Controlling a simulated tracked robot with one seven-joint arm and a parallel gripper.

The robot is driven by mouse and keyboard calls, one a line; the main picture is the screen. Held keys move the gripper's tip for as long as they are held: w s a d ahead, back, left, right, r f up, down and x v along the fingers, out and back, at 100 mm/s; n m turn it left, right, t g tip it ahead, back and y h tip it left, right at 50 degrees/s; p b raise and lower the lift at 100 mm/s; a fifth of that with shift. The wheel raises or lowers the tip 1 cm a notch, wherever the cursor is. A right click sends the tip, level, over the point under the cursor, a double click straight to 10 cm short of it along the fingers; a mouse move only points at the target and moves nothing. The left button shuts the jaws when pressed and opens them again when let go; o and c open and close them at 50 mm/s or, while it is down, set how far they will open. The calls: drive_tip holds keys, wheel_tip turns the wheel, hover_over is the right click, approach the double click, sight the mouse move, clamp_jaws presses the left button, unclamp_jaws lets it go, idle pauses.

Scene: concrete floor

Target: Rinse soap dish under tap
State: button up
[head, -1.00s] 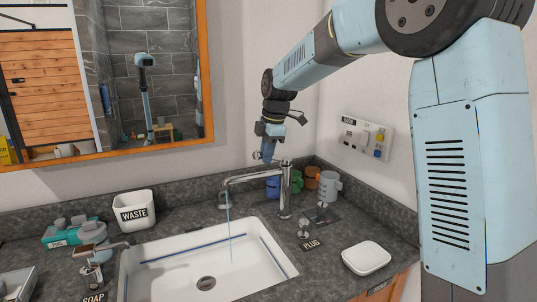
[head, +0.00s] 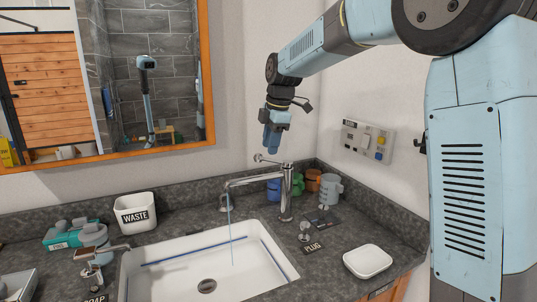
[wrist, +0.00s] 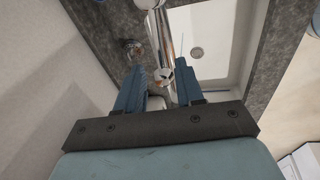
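The white soap dish (head: 368,262), rounded and shallow, lies on the dark counter right of the sink. The chrome tap (head: 286,192) stands behind the sink, its lever (head: 262,158) pointing left. A thin stream of water (head: 230,228) falls from its spout into the basin. My gripper (head: 271,140) hangs above the tap, apart from the lever and far from the dish. In the wrist view my gripper (wrist: 161,66) has its two fingers apart with nothing held; the tap top (wrist: 163,76) shows beyond, between them. I cannot make out the dish there.
The white sink (head: 170,270) fills the front middle. Mugs (head: 329,188) stand behind the tap on the right. A waste bin (head: 135,213), soap dispenser (head: 91,262) and teal box (head: 66,238) are on the left. A plug (head: 304,232) lies between tap and dish. A socket panel (head: 366,139) is on the right wall.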

drive_tip(key=v, duration=0.9)
drive_tip(key=s+d+f+m+t+h, duration=0.1)
drive_tip(key=s+d+f+m+t, duration=0.25)
drive_tip(key=s+d+m, duration=1.55)
drive_tip(key=s+d+f+m, duration=0.1)
drive_tip(key=s+d+f, duration=0.1)
drive_tip(key=s, duration=0.4)
drive_tip(key=s+d+f+m+h, duration=0.1)
drive_tip(key=s+d+f+m, duration=0.1)
drive_tip(key=s+f, duration=0.2)
drive_tip(key=shift+s+d+f+t, duration=0.25)
drive_tip(key=shift+s+f+t, duration=0.1)
drive_tip(key=shift+s, duration=0.65)
drive_tip(key=shift+s+d+f+m, duration=0.15)
drive_tip(key=shift+s+f+m, duration=0.15)
drive_tip(key=shift+m, duration=0.1)
